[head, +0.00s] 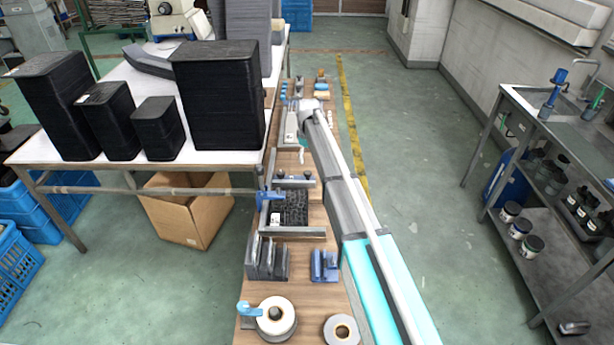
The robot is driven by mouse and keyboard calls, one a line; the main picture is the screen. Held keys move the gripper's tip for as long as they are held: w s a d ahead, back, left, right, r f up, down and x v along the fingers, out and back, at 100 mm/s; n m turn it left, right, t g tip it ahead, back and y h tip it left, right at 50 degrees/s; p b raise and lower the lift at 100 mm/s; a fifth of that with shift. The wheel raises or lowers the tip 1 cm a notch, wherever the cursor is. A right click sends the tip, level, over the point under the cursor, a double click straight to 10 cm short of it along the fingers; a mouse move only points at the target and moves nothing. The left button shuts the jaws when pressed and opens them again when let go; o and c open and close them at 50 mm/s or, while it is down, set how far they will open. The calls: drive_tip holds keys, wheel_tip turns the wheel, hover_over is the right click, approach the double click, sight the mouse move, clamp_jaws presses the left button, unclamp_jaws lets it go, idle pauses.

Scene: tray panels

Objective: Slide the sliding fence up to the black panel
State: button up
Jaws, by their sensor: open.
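A dark, ridged black panel (292,208) lies flat in a grey fixture on the narrow wooden bench, with a small white label at its lower left. A grey bar with blue knobs, which looks like the sliding fence (291,184), runs across the far side of the panel. Whether it touches the panel is too small to tell. A blue clamp (268,198) sits at the fixture's left side. My arm reaches along the bench's right side, and my gripper (301,152) is at its far end, beyond the fence, open and apart from it. Its fingers are small and partly hidden.
Upright dark plates (267,260), a blue holder (324,265) and two tape rolls (276,316) stand on the near bench. A white table (105,165) with stacked black trays is at the left. A metal shelf (548,190) stands at the right. The floor between is clear.

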sight(308, 172)
drive_tip(key=shift+f+b, duration=3.4)
drive_tip(key=shift+f, duration=0.3)
drive_tip(key=shift+s, duration=0.1)
clamp_jaws()
